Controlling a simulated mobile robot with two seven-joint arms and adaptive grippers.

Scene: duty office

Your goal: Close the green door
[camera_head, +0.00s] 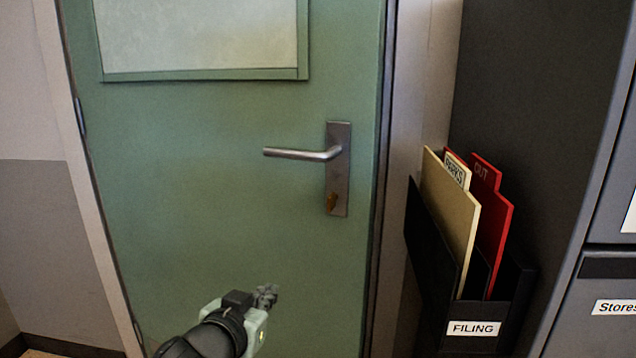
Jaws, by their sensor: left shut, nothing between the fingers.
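The green door (230,220) fills the middle of the head view, with hinges on its left edge and a pale window panel (198,35) at the top. Its right edge lies close along the frame, with a dark strip between them; I cannot tell whether it is fully shut. My left gripper (267,296) is shut and empty, low in front of the door and below the handle. I cannot tell whether it touches the door. My right gripper is out of view.
A black filing holder (432,243) with cream (451,215) and red (492,225) folders stands right of the door frame, beside a dark grey cabinet (540,90). A drawer labelled Stores (605,325) is at far right. A grey and white wall (45,230) lies left.

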